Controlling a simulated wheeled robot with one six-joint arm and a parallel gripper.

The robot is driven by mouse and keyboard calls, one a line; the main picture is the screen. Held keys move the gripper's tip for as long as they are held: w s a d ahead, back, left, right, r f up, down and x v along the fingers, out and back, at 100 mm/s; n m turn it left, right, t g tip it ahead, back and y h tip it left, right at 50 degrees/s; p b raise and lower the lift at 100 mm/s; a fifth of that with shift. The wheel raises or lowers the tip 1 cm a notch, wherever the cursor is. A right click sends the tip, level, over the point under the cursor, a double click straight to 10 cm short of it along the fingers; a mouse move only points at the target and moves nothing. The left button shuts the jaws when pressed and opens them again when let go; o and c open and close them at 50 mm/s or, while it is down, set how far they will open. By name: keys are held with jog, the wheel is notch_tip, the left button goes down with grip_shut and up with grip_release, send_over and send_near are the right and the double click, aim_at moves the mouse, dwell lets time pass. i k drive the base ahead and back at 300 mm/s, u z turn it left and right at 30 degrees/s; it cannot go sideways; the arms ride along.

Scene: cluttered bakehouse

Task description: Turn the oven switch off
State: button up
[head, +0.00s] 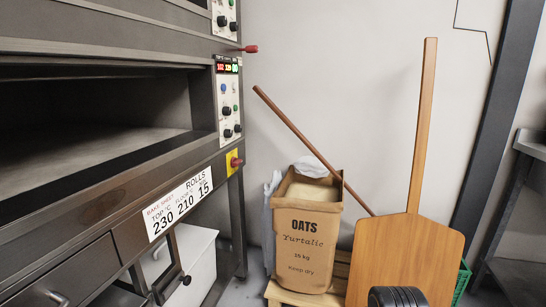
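The deck oven (105,22) fills the left side. A red rotary switch (236,162) on a yellow plate sits at the right end of its front rail, below the control panel (230,108). The switch is small and seen at an angle, so I cannot tell its position. The oven's display (227,68) is lit with red, yellow and green digits. My gripper does not show. A dark ribbed part at the bottom edge may belong to my arm, and it is well apart from the switch.
A red-tipped handle (250,48) sticks out higher on the oven. An oats sack (306,240) stands on a wooden pallet or crate, right of the oven. A large wooden peel (402,255) leans in front of the wall. A thin pole (310,145) slants behind the sack.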

aim_at(234, 162)
jog(key=z, duration=0.15)
jog(key=i, duration=0.75)
jog(key=u, duration=0.9)
jog(key=i, duration=0.65)
jog(key=u, duration=0.7)
